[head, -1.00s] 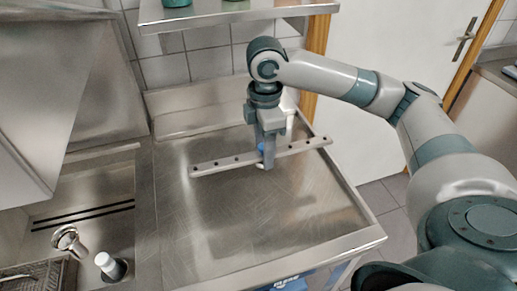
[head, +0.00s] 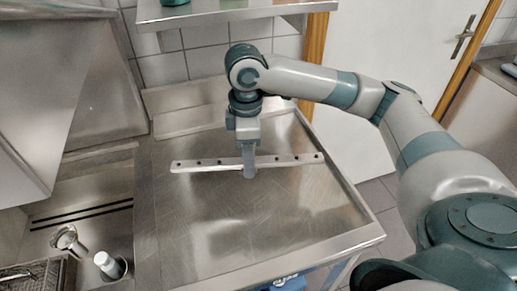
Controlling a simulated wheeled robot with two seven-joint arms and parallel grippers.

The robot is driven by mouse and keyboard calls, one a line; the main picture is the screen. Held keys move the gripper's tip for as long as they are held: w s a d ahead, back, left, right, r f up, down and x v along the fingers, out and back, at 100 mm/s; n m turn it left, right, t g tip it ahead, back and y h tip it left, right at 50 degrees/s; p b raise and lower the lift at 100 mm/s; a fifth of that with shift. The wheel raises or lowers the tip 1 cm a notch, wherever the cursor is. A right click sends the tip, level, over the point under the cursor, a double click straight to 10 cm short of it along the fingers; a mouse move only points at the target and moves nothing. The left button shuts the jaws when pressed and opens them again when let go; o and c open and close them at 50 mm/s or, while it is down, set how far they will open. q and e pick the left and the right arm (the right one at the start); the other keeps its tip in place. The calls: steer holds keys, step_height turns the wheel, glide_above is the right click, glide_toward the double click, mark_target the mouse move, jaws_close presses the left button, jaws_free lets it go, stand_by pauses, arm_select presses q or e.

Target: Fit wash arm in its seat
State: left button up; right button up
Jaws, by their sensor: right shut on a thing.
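The wash arm (head: 290,161) is a long light-grey bar with a row of dark holes. My right gripper (head: 249,172) points down and is shut on it near the middle. The bar is roughly level across the picture, over the steel worktop; I cannot tell the gap beneath it. At the lower left, a round metal fitting (head: 68,240) and an upright white-topped post (head: 107,264) stand in the sunken steel basin. I cannot tell which of them is the seat. My left gripper is out of view.
The steel worktop (head: 225,225) is otherwise clear and has a raised rim. A dark wire basket (head: 40,275) is at the lower left. A slanted steel panel (head: 30,110) rises above the basin. A steel shelf (head: 220,13) hangs over the back.

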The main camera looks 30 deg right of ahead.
steer(key=s+a+f+m, duration=0.1)
steer(key=s+a+m, duration=0.1)
steer(key=a+m, duration=0.4)
steer(key=s+a+f+m, duration=0.1)
steer(key=a+m, duration=0.5)
steer(key=a, duration=0.7)
steer(key=shift+s+f, duration=0.2)
steer(key=shift+s, duration=0.25)
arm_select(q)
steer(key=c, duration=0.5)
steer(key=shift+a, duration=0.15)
